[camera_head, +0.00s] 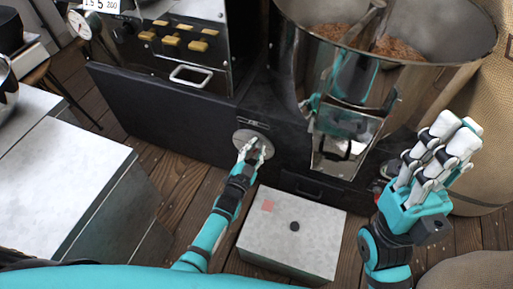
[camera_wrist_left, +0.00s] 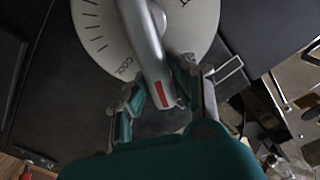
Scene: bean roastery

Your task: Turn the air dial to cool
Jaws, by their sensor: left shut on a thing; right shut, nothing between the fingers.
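The air dial (camera_head: 251,138) is a round pale disc on the front of the black machine. In the left wrist view its face (camera_wrist_left: 100,35) has tick marks and the word COOL near the lower edge. A silver lever (camera_wrist_left: 146,45) with a red mark crosses the dial, and its red end sits to the right of COOL. My left gripper (camera_head: 255,151) is shut on the lever, with a finger on each side of its end. My right gripper (camera_head: 440,150) is shut and empty, raised at the right, away from the dial.
A grey box (camera_head: 300,230) with a black knob stands on the floor in front of the machine. A metal drum (camera_head: 400,60) with brown beans is at the upper right, near a sack (camera_head: 485,110). A grey counter (camera_head: 60,185) is at the left.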

